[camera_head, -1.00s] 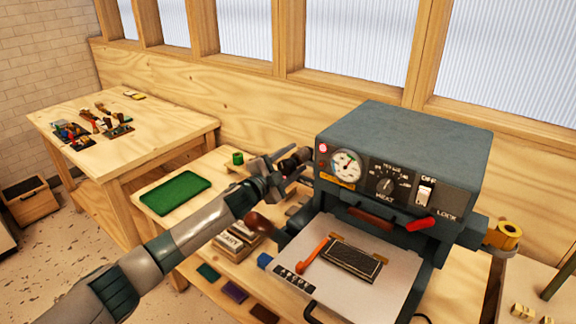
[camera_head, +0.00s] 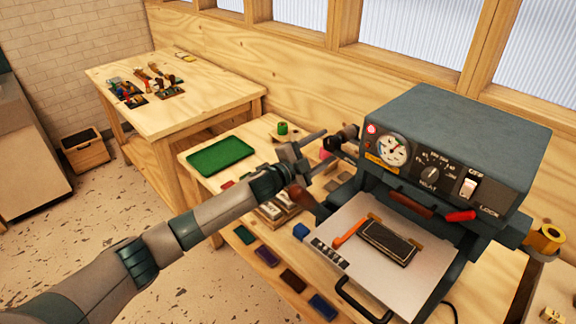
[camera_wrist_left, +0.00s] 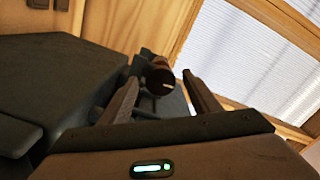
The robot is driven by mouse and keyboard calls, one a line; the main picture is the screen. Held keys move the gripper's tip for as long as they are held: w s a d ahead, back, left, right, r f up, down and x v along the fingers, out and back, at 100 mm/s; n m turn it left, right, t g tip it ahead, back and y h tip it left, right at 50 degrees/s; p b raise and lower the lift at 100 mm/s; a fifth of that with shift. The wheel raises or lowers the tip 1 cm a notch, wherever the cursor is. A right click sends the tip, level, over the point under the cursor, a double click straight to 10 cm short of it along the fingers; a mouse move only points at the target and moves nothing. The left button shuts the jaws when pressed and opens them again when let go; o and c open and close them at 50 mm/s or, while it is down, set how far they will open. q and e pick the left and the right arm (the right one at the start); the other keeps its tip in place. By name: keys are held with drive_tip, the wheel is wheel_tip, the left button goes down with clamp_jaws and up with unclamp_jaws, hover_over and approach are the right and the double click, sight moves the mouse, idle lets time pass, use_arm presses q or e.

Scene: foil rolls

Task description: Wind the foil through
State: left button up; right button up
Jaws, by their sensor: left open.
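The grey foil press (camera_head: 455,150) with its gauge and dial stands at the right. A dark brown knob (camera_head: 345,137) sticks out at its left side. My left gripper (camera_head: 328,148) is open beside this knob. In the left wrist view the knob (camera_wrist_left: 160,79) lies between the two spread fingers (camera_wrist_left: 163,90); I see no grip on it. A gold foil roll (camera_head: 546,238) sits on the press's right side. A small green roll (camera_head: 283,128) stands on the bench behind the gripper. No foil strip can be made out. My right gripper is not in view.
A green tray (camera_head: 221,156) lies on the bench left of the press. A dark plate (camera_head: 388,243) and an orange-red handled tool (camera_head: 350,232) lie on the press bed. Coloured pads (camera_head: 267,256) lie along the bench's front. Another table (camera_head: 190,92) with small tools stands behind.

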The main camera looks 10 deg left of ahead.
use_arm(q)
drive_tip(key=shift+s+a+r, duration=0.15)
drive_tip(key=shift+s+r, duration=0.1)
drive_tip(key=shift+s+p, duration=0.2)
drive_tip(key=shift+p, duration=0.3)
drive_tip(key=shift+s+a+r, duration=0.1)
drive_tip(key=shift+s+r, duration=0.05)
drive_tip(key=shift+s, duration=0.05)
drive_tip(key=shift+p+v, duration=0.6)
drive_tip(key=shift+v, duration=0.4)
drive_tip(key=p+v, duration=0.3)
drive_tip(key=v, duration=0.7)
drive_tip(key=shift+s+a, duration=0.15)
drive_tip(key=shift+s, duration=0.1)
